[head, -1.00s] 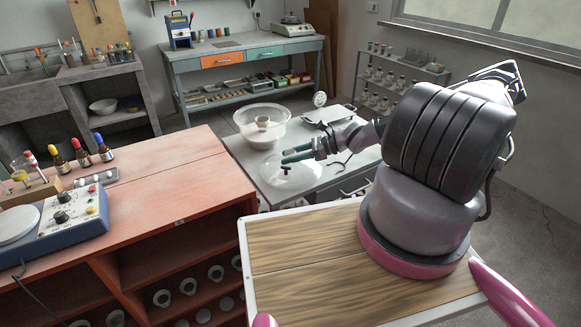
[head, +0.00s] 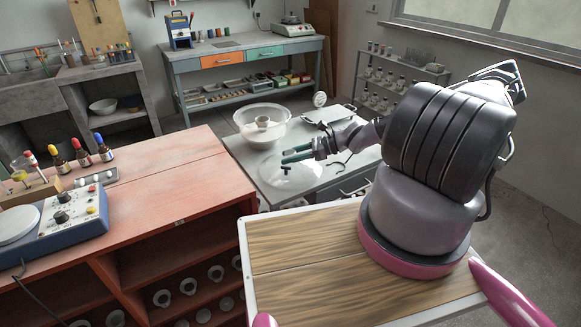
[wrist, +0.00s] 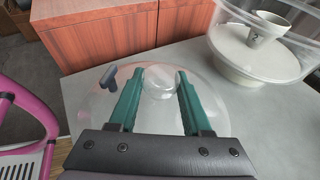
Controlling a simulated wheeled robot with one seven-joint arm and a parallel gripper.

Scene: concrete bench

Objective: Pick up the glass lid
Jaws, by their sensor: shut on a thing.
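The glass lid (head: 298,184) is a clear shallow dome with a small dark tap (head: 286,169) on it. It is over the grey bench top. In the wrist view the lid (wrist: 88,112) spreads around and below my fingers, with the dark tap (wrist: 108,77) left of them. My gripper (head: 284,156) has green fingers. In the wrist view my gripper (wrist: 160,84) is shut on the lid's clear knob, one finger on each side. I cannot tell whether the lid's rim touches the bench.
A clear bowl (head: 246,124) with a small white cup inside stands on the bench just behind the lid. A grey flat device (head: 330,114) lies at the bench's back right. A red-brown cabinet (head: 150,190) stands to the left. Bare bench top (head: 250,157) shows around the lid.

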